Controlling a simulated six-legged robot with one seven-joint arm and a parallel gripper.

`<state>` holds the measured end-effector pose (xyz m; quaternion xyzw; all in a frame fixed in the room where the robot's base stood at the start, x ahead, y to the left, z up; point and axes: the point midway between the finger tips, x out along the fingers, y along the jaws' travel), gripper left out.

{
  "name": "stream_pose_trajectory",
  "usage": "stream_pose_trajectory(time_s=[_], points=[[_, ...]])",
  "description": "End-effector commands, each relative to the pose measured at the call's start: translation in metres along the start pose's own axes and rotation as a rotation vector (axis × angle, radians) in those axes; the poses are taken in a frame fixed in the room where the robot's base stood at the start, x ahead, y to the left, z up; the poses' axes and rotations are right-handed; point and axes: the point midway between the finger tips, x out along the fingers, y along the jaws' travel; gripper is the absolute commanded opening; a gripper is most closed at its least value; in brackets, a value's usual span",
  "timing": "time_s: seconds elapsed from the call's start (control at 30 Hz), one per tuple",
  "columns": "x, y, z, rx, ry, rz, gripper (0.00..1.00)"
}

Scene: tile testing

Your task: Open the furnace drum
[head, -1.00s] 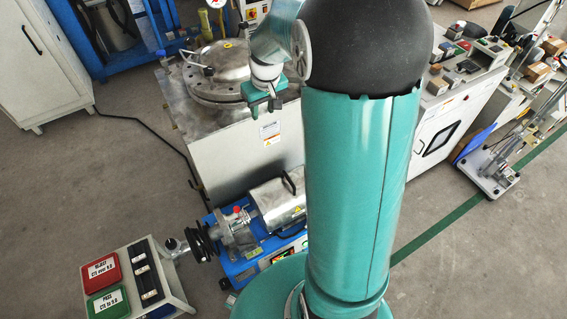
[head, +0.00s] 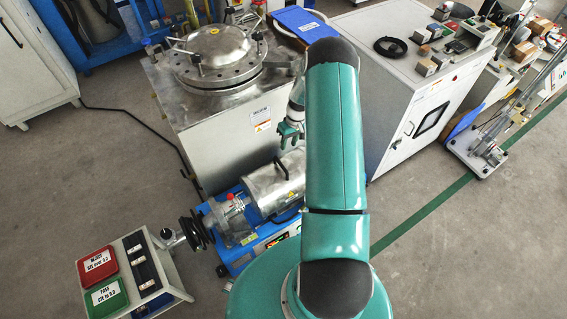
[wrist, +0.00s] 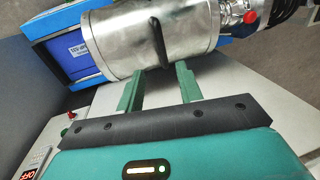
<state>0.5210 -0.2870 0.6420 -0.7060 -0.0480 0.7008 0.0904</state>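The furnace drum (head: 268,190) is a shiny metal cylinder lying on a blue base (head: 240,262). It fills the top of the wrist view (wrist: 115,45), where its dark handle (wrist: 157,42) stands out from its side. My gripper (head: 290,133) is above and behind the drum in the head view. I see no clear contact. The drum looks closed.
A large metal vessel with a clamped lid (head: 220,60) stands behind the drum. A white cabinet (head: 420,85) is to the right. A stand with red and green boxes (head: 125,275) is at lower left. Free floor lies at far left and right.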

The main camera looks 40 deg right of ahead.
Motion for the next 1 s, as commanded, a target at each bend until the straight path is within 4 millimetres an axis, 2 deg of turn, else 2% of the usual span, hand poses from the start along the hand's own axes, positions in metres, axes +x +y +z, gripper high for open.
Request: stream_pose_trajectory(time_s=[0.4, 0.6, 0.8, 1.0], points=[[0.080, -0.001, 0.001, 0.001, -0.004, -0.002, 0.36], [0.112, -0.001, 0.001, 0.000, -0.002, -0.001, 0.36], [0.126, -0.001, 0.000, -0.001, -0.001, 0.000, 0.36], [0.126, -0.001, 0.000, 0.000, -0.001, 0.000, 0.36]])
